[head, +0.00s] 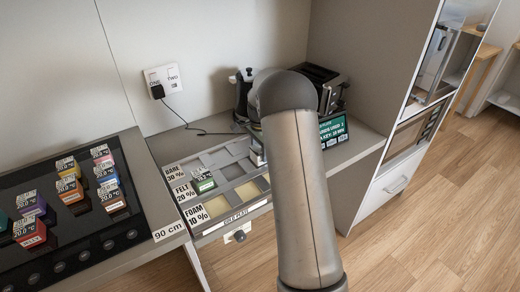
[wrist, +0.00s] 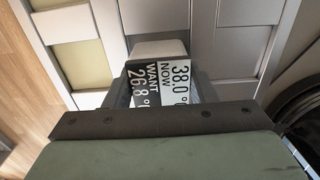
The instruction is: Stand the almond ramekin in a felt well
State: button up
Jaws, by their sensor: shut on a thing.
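My gripper (wrist: 160,78) is shut on a pale, almond-white ramekin (wrist: 158,48) in the wrist view. Its tag reads NOW 38.0 °C, WANT 26.8 °C. The ramekin is over the well board (wrist: 205,48); its base is hidden, so I cannot tell its height. In the head view my arm hides the gripper and most of what it holds.
A dark hob (head: 85,255) at left carries several coloured, tagged blocks. A black toaster (head: 322,82), a kettle-like appliance (head: 243,90) and a green-screened display (head: 333,132) stand at the back. A wall socket (head: 163,80) has a cable running onto the counter.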

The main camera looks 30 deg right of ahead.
jog(key=shift+f, duration=0.2)
jog(key=o, duration=1.1)
